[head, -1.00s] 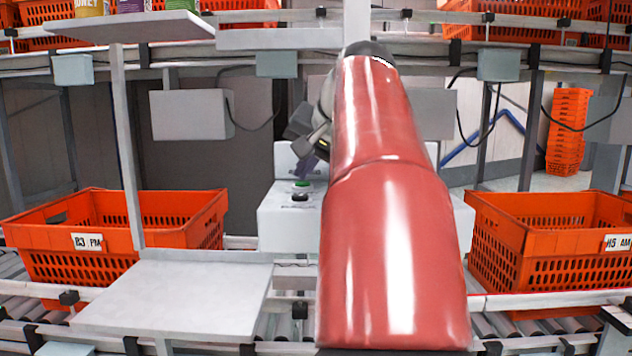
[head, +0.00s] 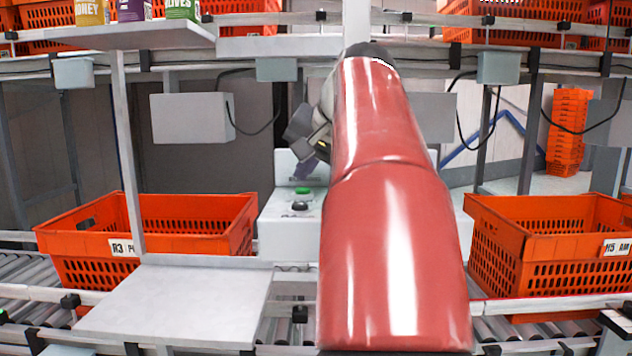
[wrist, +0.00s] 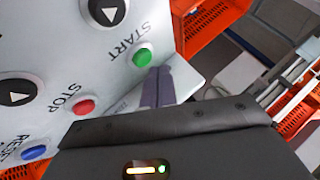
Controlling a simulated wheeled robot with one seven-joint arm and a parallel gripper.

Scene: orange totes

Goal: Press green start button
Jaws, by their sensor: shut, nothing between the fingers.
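The green start button (head: 303,190) sits on a white control box (head: 285,238) left of my red arm. In the wrist view the green button (wrist: 142,57) is beside the word START. My gripper (wrist: 160,68) is shut and empty, its grey-purple fingertips close beside the button's lower right. I cannot tell whether they touch it. In the head view my gripper (head: 304,174) is just above the button. A red STOP button (wrist: 82,106), a blue button (wrist: 33,152) and black arrow buttons (wrist: 108,11) are on the same panel.
An orange tote (head: 190,243) stands on the conveyor left of the box, another (head: 530,245) on the right. A grey shelf plate (head: 175,300) is at the front left. Several cans stand on the upper left shelf (head: 130,35).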

